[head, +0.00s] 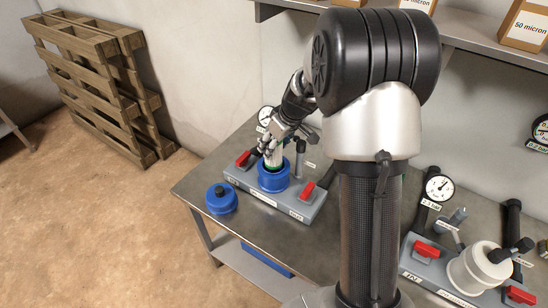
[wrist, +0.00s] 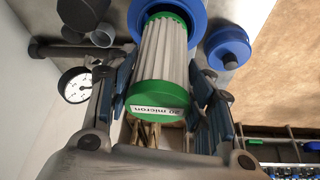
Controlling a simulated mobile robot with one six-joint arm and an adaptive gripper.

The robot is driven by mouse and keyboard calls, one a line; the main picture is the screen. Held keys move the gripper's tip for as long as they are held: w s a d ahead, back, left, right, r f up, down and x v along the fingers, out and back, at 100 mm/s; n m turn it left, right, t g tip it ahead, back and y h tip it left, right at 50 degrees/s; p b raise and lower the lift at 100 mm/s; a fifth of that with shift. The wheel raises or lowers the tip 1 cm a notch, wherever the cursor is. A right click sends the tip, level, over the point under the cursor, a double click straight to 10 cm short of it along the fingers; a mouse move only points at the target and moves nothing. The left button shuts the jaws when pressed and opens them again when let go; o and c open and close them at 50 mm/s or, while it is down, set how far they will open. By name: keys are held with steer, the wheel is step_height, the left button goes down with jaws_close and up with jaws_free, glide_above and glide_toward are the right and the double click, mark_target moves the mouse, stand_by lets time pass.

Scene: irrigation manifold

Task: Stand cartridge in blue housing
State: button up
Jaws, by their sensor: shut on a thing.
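The cartridge (wrist: 165,55) has white pleats and green ends, with a "20 micron" label on the end near the wrist camera. My gripper (head: 275,148) is shut on it, with fingers on both sides of it in the wrist view. The blue housing (head: 273,180) is an open cup on the left grey manifold; it also shows in the wrist view (wrist: 200,14). The cartridge's far end is at the housing's mouth. My fingers hide much of the cartridge in the head view, so I cannot tell how deep it sits.
A blue cap (head: 221,198) lies on the metal bench (head: 262,238), left of the manifold. Red valve handles (head: 243,158) and a gauge (head: 266,116) stand close to the housing. A second manifold with a white housing (head: 480,268) is at right. A shelf (head: 470,42) runs above.

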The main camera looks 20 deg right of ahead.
mark_target(274, 158)
step_height(274, 158, down, 5)
steer(key=shift+f+b, duration=0.1)
steer(key=shift+b, duration=0.7)
steer(key=shift+f+b, duration=0.25)
steer(key=shift+b, duration=0.15)
steer(key=shift+s+f+b, duration=0.15)
steer(key=shift+f+b, duration=0.15)
steer(key=shift+b, duration=0.1)
steer(key=o, duration=1.1)
steer(key=shift+f, duration=0.15)
steer(key=shift+o, duration=0.3)
steer(key=shift+r, duration=0.2)
